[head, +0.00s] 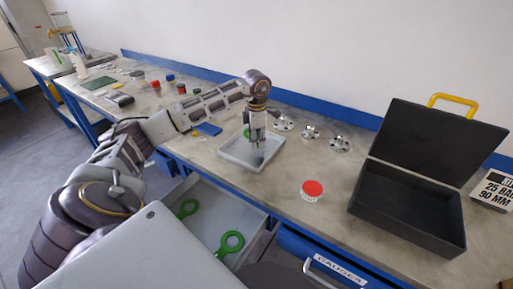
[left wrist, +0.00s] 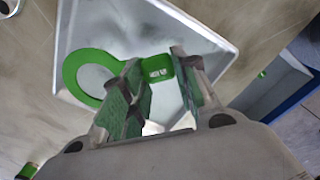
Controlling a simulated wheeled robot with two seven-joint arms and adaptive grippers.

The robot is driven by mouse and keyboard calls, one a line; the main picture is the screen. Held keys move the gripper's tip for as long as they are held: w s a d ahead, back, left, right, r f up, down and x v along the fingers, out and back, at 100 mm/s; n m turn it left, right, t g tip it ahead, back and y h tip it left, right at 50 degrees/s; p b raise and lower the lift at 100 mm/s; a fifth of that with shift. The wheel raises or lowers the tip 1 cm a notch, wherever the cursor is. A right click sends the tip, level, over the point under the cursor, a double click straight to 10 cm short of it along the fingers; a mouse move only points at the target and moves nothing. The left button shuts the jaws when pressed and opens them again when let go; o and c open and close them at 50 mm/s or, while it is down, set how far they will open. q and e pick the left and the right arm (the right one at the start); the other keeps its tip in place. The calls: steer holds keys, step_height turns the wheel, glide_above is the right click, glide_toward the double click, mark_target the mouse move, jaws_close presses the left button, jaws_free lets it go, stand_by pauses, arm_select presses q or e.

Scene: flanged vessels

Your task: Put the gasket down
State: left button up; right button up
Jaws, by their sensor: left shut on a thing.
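A green ring gasket with a handle tab shows in the left wrist view (left wrist: 70,72), and a small part of it shows in the head view (head: 246,133). My left gripper (head: 257,143) points down over a light grey tray (head: 240,163) on the bench. In the left wrist view the gripper (left wrist: 158,75) is shut on the gasket's tab, and the ring sticks out to the left. I cannot tell whether the gasket touches the tray. My right gripper is not in view.
An open drawer (head: 262,215) below the bench holds green gaskets (head: 229,244). Several metal flanges (head: 310,132) stand right of the tray. A red-topped round tin (head: 312,190) and an open black case (head: 405,205) are farther right. A blue item (head: 208,129) lies left of the tray.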

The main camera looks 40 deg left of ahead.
arm_select(q)
steer(key=shift+f, duration=1.85)
steer(key=shift+f, duration=0.1)
steer(key=o, duration=1)
steer(key=shift+r, duration=6.1)
